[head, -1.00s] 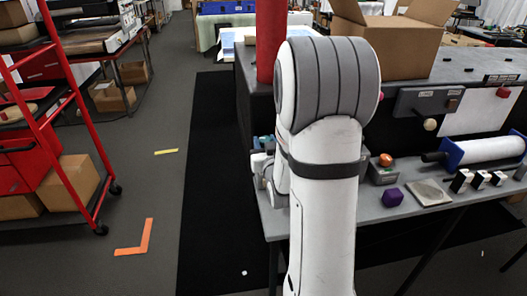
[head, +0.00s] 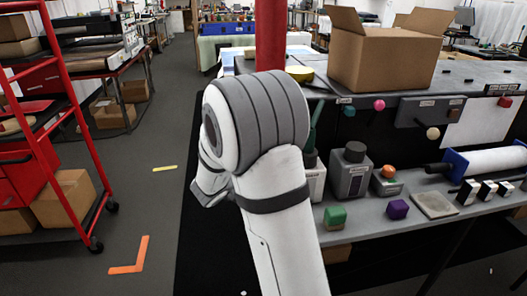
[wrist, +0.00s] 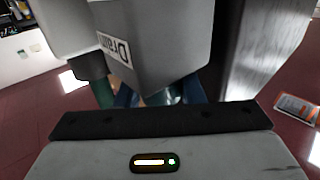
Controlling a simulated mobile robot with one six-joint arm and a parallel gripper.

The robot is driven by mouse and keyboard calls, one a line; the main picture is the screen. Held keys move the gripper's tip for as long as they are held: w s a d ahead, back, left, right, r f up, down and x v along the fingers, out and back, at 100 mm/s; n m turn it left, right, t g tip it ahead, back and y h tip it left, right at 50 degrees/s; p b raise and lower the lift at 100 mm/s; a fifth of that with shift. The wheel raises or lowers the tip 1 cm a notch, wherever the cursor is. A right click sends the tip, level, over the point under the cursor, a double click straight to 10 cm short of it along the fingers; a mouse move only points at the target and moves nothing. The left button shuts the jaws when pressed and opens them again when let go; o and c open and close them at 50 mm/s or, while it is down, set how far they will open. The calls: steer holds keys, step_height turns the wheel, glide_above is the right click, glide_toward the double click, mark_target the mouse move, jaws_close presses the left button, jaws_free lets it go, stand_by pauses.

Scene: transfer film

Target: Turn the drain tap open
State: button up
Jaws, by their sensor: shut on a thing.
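In the wrist view, a grey block with a white label (wrist: 114,48) that reads roughly "Drain" fills the upper middle, close in front of my gripper (wrist: 155,98). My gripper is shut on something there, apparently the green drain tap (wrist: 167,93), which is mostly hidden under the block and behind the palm. How far the tap is turned cannot be seen. In the head view, my arm bends down to the left of the bench and hides the fingertips.
A cardboard box (head: 385,60) stands on the upper shelf. A red post (head: 270,35) rises behind my arm.

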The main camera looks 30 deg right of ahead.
steer(key=m+g+p, duration=0.1)
steer(key=m+g, duration=0.1)
steer(key=g, duration=0.1)
steer(key=m+g+h+p, duration=0.1)
steer(key=m+g, duration=0.1)
steer(key=g, duration=0.2)
steer(key=shift+w+r+m, duration=0.1)
steer(key=shift+r+m, duration=0.1)
steer(key=shift+m, duration=0.1)
steer(key=shift+g, duration=0.3)
steer(key=o, duration=1)
steer(key=shift+f, duration=0.1)
steer(key=shift+a, duration=0.3)
steer(key=a, duration=0.7)
steer(key=shift+a, duration=0.15)
steer(key=shift+w, duration=0.15)
